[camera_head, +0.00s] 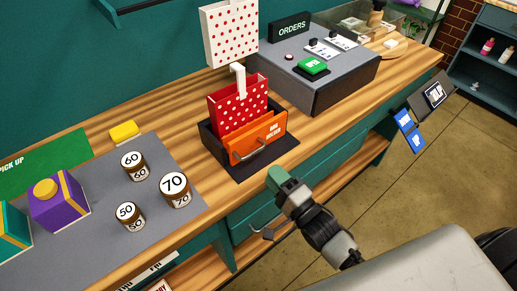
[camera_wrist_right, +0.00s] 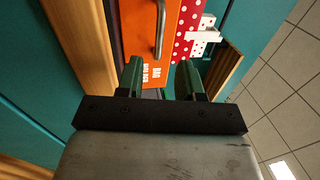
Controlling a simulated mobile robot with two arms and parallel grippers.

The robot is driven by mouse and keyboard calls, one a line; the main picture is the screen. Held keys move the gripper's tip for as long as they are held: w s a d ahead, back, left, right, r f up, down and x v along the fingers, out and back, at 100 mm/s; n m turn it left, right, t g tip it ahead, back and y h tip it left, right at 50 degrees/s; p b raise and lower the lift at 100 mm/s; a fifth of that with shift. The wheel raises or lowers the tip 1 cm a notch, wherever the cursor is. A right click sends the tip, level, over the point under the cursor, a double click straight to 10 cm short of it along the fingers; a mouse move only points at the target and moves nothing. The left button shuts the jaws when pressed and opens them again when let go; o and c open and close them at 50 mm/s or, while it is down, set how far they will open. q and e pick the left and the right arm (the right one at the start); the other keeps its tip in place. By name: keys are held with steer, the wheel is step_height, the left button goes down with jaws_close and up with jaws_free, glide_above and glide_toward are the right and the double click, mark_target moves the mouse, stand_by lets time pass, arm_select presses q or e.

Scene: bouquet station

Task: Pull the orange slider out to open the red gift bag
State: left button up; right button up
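The red gift bag (camera_head: 238,106) with white dots stands upright in a dark holder (camera_head: 213,146) on the wooden counter. The orange slider (camera_head: 270,130) stands against its front, with lettering and a curved metal handle (camera_head: 250,153). The slider also shows in the right wrist view (camera_wrist_right: 135,25), with its handle (camera_wrist_right: 159,30) and the dotted bag (camera_wrist_right: 188,30) beside it. My right gripper (camera_head: 278,179) is in front of the counter, apart from the slider. In the wrist view its green fingers (camera_wrist_right: 160,80) are spread and empty, with the handle beyond them. My left gripper is out of view.
Jars numbered 50, 60 and 70 (camera_head: 174,188) and a purple box (camera_head: 58,205) stand on a grey mat to the left. A grey block (camera_head: 322,85) with a green button (camera_head: 312,66) stands to the right. Drawers lie below the counter edge.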

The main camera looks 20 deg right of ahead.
mark_target(253, 151)
steer(key=p+x, duration=0.1)
steer(key=x, duration=0.6)
steer(key=shift+w+a+r+p, duration=0.1)
steer(key=shift+w+a+p, duration=0.05)
steer(key=shift+w+p, duration=0.2)
steer(key=shift+w+a, duration=0.25)
steer(key=shift+w, duration=0.25)
jaws_close()
